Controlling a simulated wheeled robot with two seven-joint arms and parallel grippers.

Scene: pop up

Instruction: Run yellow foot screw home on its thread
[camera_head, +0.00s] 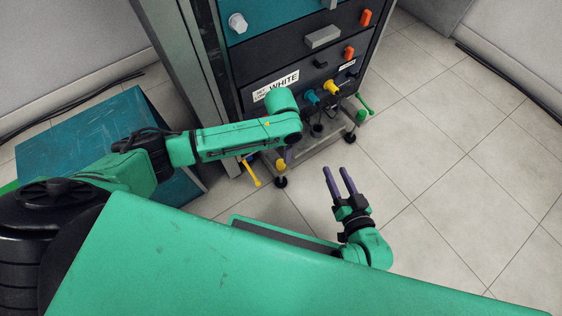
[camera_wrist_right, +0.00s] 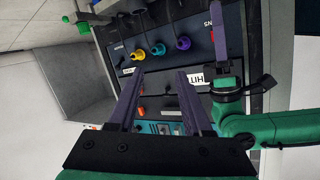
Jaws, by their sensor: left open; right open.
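The yellow foot screw (camera_head: 252,173) is at the cabinet's lower front left corner, with a yellow bar sticking out to the left and a black foot under it on the floor. My left gripper (camera_head: 290,155) points down just beside it, mostly hidden behind its own arm; I cannot see whether its fingers touch the screw. A purple finger of it shows in the right wrist view (camera_wrist_right: 219,30). My right gripper (camera_head: 339,181) is open and empty over the floor, to the right of the yellow screw and apart from it. Its two fingers also show in the right wrist view (camera_wrist_right: 158,95).
The cabinet (camera_head: 285,65) stands ahead, with blue and yellow plugs (camera_head: 329,86) on its front. A green foot screw (camera_head: 366,105) is at its right corner. A teal box (camera_head: 85,135) stands at left. The tiled floor at right is clear.

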